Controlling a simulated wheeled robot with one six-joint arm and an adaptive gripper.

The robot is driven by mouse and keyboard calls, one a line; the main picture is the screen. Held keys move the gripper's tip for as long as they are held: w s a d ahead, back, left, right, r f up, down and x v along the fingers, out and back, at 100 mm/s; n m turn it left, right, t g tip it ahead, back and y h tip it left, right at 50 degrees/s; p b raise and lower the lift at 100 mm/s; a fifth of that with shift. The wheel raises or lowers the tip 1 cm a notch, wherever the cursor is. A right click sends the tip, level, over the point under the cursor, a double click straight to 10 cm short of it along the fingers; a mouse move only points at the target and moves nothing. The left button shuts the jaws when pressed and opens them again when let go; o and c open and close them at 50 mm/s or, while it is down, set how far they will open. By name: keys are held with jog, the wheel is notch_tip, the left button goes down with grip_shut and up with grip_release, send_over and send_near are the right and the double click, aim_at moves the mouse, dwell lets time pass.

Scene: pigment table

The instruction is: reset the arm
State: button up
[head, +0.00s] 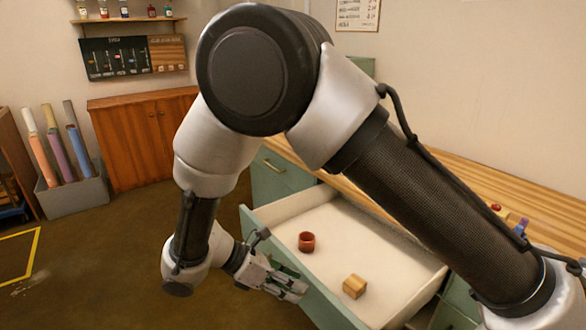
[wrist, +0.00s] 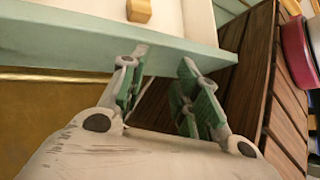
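My arm spans the head view, bent at a dark elbow joint, and hides part of the table and drawer. My gripper (head: 288,284) is low in front of the open drawer (head: 322,292), close to its green front panel. In the wrist view my gripper (wrist: 160,92) has its green-padded fingers apart with nothing between them. The drawer's green front edge (wrist: 60,45) lies just beyond the fingertips; I cannot tell whether they touch it.
The drawer holds a red-brown cup (head: 307,242) and a wooden block (head: 354,286). The wooden tabletop (head: 470,180) is behind. A grey bin of rolls (head: 75,193) and a brown cabinet (head: 140,140) stand at left.

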jog(key=w+d+r+m+g+y, duration=0.2)
jog(key=d+r+m+g+y, duration=0.15)
jog(key=d+r+m, duration=0.65)
jog(key=s+d+r+m+t+y, duration=0.3)
jog(key=d+r+m, duration=0.3)
jog(key=d+r, duration=0.3)
jog(key=s+d+r+m+t+y, duration=0.3)
jog(key=d+r+m, duration=0.4)
jog(key=d, duration=1.1)
notch_tip(320, 180, up, 2)
jog(key=s+t, duration=0.1)
jog(key=s, duration=0.1)
jog(key=shift+s+d+r, duration=0.15)
jog(key=shift+s+r, duration=0.05)
jog(key=shift+s, duration=0.1)
